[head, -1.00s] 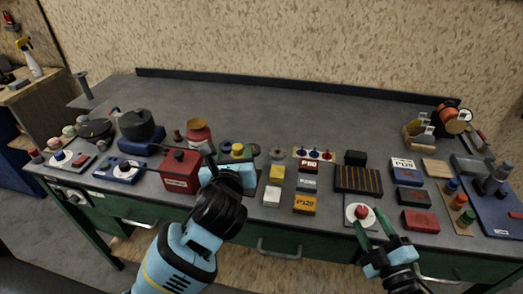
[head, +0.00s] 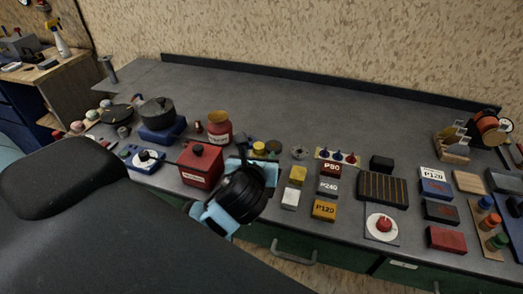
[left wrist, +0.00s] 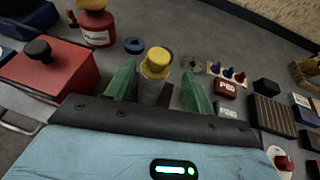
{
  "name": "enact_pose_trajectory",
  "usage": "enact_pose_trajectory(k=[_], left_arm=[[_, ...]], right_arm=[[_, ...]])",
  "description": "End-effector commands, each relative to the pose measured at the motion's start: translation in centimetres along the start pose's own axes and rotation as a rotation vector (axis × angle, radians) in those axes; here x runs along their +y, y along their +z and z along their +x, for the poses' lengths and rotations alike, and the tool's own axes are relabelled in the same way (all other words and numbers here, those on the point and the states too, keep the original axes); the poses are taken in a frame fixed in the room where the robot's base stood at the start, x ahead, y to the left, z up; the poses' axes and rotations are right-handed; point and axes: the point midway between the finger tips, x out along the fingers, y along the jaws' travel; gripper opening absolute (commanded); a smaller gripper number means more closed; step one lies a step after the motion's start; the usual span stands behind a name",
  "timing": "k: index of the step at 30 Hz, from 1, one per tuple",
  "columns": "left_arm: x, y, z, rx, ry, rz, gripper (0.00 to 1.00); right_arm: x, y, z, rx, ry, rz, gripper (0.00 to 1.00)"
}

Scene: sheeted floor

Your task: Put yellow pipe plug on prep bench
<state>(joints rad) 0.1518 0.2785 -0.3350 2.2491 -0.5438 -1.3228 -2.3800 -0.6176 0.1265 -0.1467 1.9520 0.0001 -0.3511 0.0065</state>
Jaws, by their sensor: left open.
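A yellow round-topped piece (left wrist: 157,60), which looks like the yellow pipe plug, stands upright on a grey cylinder in the left wrist view. Its yellow top also shows in the head view (head: 259,148), just beyond my left gripper (head: 254,165). My left gripper (left wrist: 160,74) is open, with one green finger on each side of the plug and cylinder. I cannot tell whether the fingers touch them. The gripper's body hides the plug's lower part in the head view. A wooden bench (head: 62,85) stands at the far left; whether it is the prep bench is unclear. My right gripper is out of view.
A red box (head: 201,165) and a red jar (head: 219,128) stand left of the gripper. Yellow, white and sandpaper blocks (head: 324,210) lie to the right. The rear of the grey worktop (head: 290,105) is clear.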

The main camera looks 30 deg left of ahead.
Motion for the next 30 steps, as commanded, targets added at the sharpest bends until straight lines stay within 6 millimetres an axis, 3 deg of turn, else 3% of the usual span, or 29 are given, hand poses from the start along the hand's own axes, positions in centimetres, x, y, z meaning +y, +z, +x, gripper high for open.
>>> enact_pose_trajectory(k=[4, 11, 21, 30], left_arm=[[0.1, 0.1, 1.6, 0.0, 0.003, -0.001, 0.54], [0.1, 0.1, 2.4, 0.0, 0.0, -0.001, 0.54], [0.4, 0.4, 6.5, -0.001, 0.001, -0.001, 0.54], [0.4, 0.3, 7.2, -0.001, 0.0, -0.001, 0.54]], right_arm=[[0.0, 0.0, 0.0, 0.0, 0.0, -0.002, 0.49], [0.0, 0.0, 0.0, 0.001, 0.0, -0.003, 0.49], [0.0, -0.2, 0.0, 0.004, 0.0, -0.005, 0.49], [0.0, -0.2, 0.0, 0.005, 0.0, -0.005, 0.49]])
